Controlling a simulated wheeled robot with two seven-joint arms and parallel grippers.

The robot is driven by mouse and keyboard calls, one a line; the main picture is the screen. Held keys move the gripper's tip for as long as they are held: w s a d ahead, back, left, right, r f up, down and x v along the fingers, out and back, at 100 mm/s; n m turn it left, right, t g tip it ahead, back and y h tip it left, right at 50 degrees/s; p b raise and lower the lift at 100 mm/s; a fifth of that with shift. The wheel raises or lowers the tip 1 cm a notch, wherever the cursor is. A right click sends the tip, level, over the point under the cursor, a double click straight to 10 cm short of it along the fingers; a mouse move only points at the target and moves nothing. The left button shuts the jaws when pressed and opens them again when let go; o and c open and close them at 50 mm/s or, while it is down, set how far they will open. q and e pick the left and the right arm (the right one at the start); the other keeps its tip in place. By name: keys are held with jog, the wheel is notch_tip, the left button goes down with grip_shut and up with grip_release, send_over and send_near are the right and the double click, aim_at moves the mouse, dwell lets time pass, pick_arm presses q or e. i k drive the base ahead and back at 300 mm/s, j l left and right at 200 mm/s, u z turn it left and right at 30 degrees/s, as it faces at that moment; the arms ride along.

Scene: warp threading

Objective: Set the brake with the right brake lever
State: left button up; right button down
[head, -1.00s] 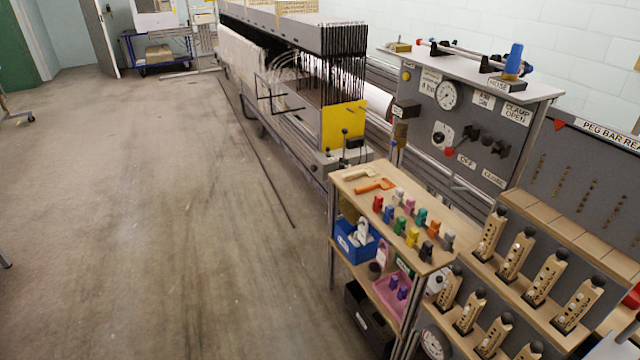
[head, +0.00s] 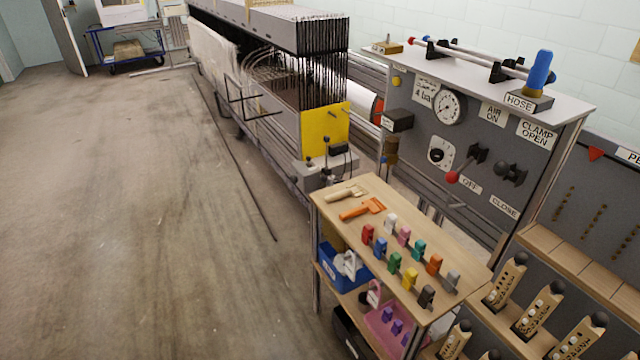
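The long loom (head: 300,100) runs away from me at centre. Its near end has a yellow panel (head: 325,125). A grey box (head: 318,176) sits below the panel, with thin upright levers with dark knobs (head: 326,141) on it. I cannot tell which of these, if any, is the right brake lever, or how it is set. Neither of my grippers is in view.
A wooden-topped cart (head: 345,209) with coloured clips and two handled tools stands in front of the loom's near end. A grey control panel (head: 410,150) with gauge and red-knobbed lever stands to the right. Open floor (head: 120,220) lies left of the loom.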

aim_at(324, 179)
jog(key=i+j+u, duration=0.1)
jog(key=i+j, duration=0.3)
jog(key=j, duration=0.25)
jog(key=i+j, duration=0.45)
jog(key=j, duration=0.2)
jog(key=i+j+u, duration=0.15)
jog(key=i+j, duration=0.3)
jog(key=j, duration=0.2)
